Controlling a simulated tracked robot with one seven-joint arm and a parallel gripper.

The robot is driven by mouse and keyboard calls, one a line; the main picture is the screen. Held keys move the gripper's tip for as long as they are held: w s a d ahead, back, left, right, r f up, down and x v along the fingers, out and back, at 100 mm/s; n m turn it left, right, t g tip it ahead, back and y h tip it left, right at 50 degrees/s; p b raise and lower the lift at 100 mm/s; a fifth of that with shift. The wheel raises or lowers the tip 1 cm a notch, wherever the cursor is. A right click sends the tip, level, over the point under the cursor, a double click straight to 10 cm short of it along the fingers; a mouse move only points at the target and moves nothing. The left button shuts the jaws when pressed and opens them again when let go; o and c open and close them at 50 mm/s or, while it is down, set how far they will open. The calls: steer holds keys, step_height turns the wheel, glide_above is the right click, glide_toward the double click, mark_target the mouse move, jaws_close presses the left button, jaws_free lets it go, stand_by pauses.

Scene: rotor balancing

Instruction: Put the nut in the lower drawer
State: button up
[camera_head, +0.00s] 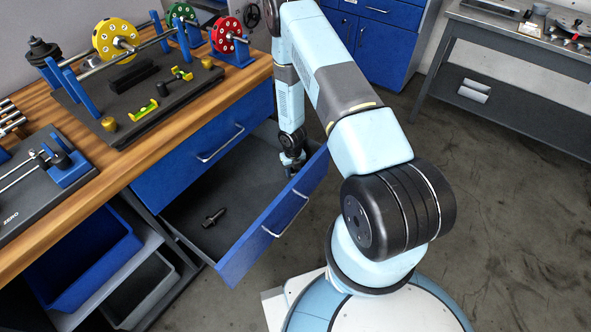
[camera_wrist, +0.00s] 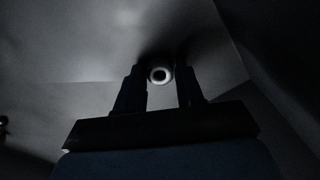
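The nut (camera_wrist: 160,75) shows in the wrist view as a small pale ring with a dark hole. It lies between the fingertips of my gripper (camera_wrist: 162,82), with a narrow dark gap beside the right finger; the fingers look open around it. In the head view my gripper (camera_head: 291,166) points down inside the pulled-out lower drawer (camera_head: 262,232), at its far right end and close to the floor. The nut is too small or hidden to make out there. The wrist view is dark, so contact with the drawer floor is hard to judge.
A dark bolt-like part (camera_head: 213,217) lies near the drawer's front left. The upper drawer (camera_head: 205,150) is shut above. The wooden bench (camera_head: 215,88) carries a rotor stand with coloured discs. The drawer's front panel rises close beside my gripper. The drawer's middle is clear.

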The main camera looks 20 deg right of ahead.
steer(key=o, duration=0.3)
